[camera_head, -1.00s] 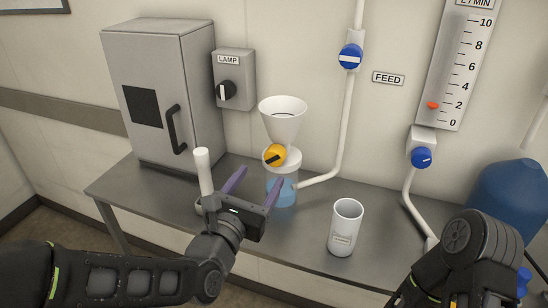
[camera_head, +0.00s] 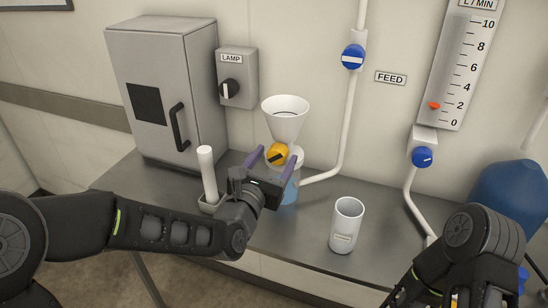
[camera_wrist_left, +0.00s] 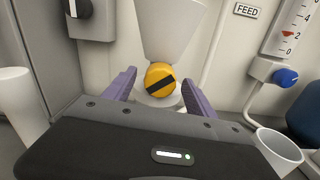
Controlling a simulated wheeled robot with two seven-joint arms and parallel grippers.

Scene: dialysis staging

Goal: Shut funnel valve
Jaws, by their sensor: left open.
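The funnel (camera_head: 285,119) is white and stands above a clear container of blue liquid (camera_head: 290,192) on the bench. Its valve knob (camera_head: 277,154) is yellow-orange with a dark slanted bar. In the left wrist view the knob (camera_wrist_left: 160,79) sits ahead, between the finger lines, its bar rising to the right. My left gripper (camera_head: 272,160) is open, its purple fingers pointing at the knob from either side. In the left wrist view the left gripper (camera_wrist_left: 160,85) shows nothing held. I cannot tell whether the fingers touch the knob. The right arm shows at lower right, its fingers out of frame.
A white cylinder stands in a holder (camera_head: 208,207) just left of my left gripper. A white cup (camera_head: 347,227) stands to the right on the bench (camera_head: 310,232). A grey cabinet (camera_head: 165,90), a lamp switch (camera_head: 230,89) and blue feed valve (camera_head: 353,57) are behind.

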